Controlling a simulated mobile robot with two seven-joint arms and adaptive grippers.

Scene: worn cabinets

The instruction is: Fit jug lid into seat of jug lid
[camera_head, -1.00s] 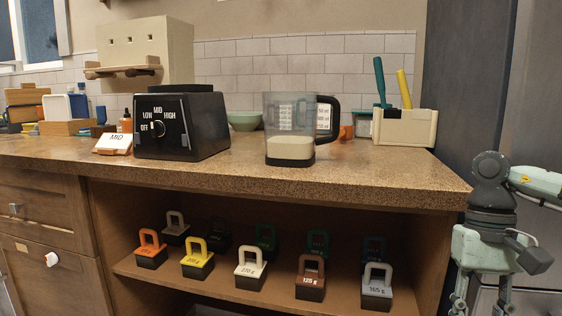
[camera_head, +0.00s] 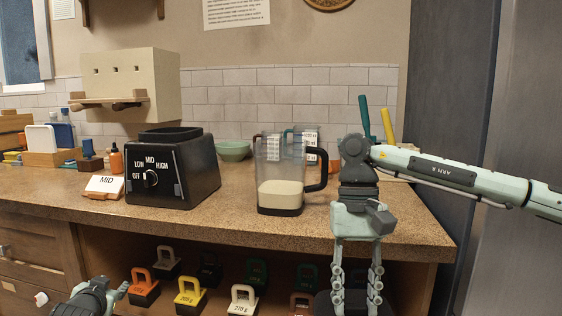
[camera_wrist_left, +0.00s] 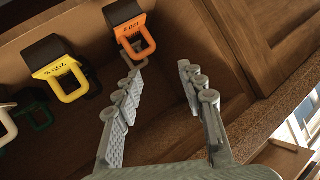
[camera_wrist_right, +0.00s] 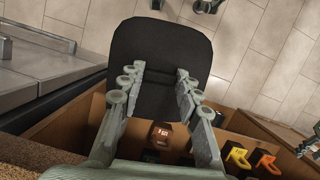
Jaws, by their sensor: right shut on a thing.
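The clear jug (camera_head: 267,165) stands upright on the counter, with pale contents at the bottom and a black handle on its right. Its open top rim, the lid seat, shows no lid. My right gripper (camera_head: 356,302) hangs in front of the counter edge, right of the jug and below it. It is shut on the flat black jug lid (camera_wrist_right: 160,45), seen in the right wrist view between and beyond the fingers (camera_wrist_right: 158,73). In the head view only part of the lid (camera_head: 328,304) shows at the bottom. My left gripper (camera_wrist_left: 160,70) is open and empty, low by the shelf.
A green bowl (camera_head: 233,150) and a utensil box are behind. Several handled weights, including an orange one (camera_head: 143,285), sit on the shelf below. The counter before the jug is clear.

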